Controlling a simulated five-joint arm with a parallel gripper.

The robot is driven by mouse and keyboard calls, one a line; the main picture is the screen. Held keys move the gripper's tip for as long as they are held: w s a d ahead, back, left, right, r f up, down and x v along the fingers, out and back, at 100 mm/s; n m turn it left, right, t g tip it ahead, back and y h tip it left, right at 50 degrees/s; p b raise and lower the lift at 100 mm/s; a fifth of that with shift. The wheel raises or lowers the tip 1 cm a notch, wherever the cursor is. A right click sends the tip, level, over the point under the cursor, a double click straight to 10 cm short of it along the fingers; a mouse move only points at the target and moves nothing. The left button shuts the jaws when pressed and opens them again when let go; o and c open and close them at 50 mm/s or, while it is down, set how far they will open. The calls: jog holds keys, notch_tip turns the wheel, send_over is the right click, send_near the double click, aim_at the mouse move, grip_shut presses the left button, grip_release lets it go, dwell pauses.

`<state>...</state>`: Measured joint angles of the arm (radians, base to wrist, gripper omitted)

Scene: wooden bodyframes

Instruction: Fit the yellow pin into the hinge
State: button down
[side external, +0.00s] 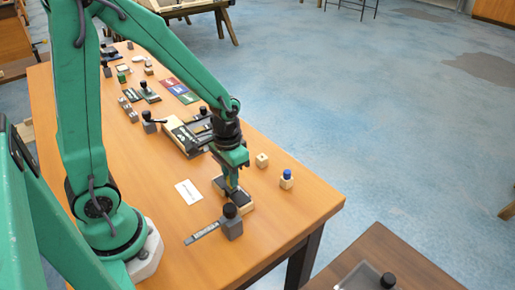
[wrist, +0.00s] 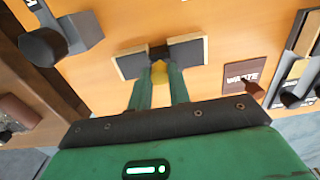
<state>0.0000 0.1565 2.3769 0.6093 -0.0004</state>
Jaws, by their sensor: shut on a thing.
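My gripper (wrist: 160,69) is shut on the yellow pin (wrist: 160,75), which shows between its two green fingers in the wrist view. The hinge (wrist: 187,52) lies just past the fingertips, with two dark leaves edged in pale wood and a dark middle part between them. The pin lines up with that middle part in the wrist view. In the side view my gripper (side external: 230,186) points down over the hinge (side external: 239,200) on the table and covers part of it. The pin's lower end is hidden, so I cannot tell whether it is inside the hinge.
A grey block with a black knob (side external: 231,224) stands close in front of the hinge. A white card (side external: 188,192) lies to the left. A pale block (side external: 262,160) and a blue-topped block (side external: 286,179) stand to the right. A dark tray and tools crowd the table behind.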

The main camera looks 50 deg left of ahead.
jog(key=shift+f, duration=0.9)
jog(key=c, duration=1.2)
grip_release()
jog(key=shift+c, duration=0.2)
jog(key=shift+r, duration=3.9)
jog(key=shift+s+r+t, duration=0.2)
jog(key=shift+r+t, duration=0.1)
jog(key=shift+r, duration=0.45)
jog(key=s+r+t, duration=0.5)
jog(key=s+r, duration=0.2)
jog(key=r, duration=0.4)
jog(key=shift+r, duration=0.3)
